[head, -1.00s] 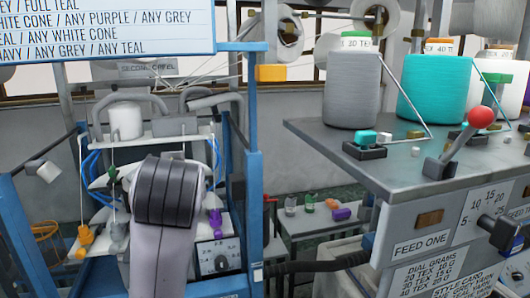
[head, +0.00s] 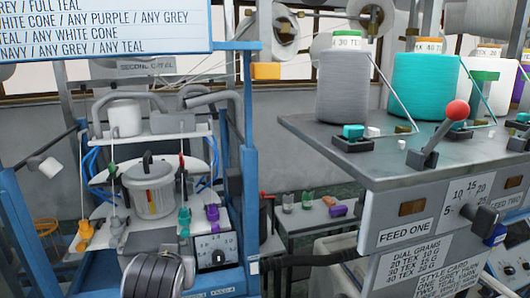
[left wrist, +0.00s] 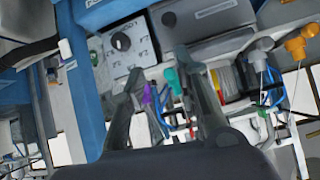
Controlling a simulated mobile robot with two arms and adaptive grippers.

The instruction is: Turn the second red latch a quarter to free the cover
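The round light-grey pot with its lid and dark handle (head: 150,188) stands in the middle of the knitting machine at the left of the head view. A small red part (head: 181,161) shows at its right; I cannot tell whether it is a latch. In the left wrist view a thin red part (left wrist: 217,84) lies by the right finger, also unclear. My left gripper (left wrist: 158,68) is open and empty in the left wrist view, its two long fingers apart over the machine front. In the head view only my left arm shows, low in front. My right gripper is out of view.
Yellow (head: 85,229), teal (head: 184,217) and purple (head: 212,213) carriers stand around the pot. A dial box (head: 216,251) sits at front right. Blue frame posts (head: 251,190) flank the machine. The cone table (head: 365,170) with a red-knobbed lever (head: 457,111) stands at the right.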

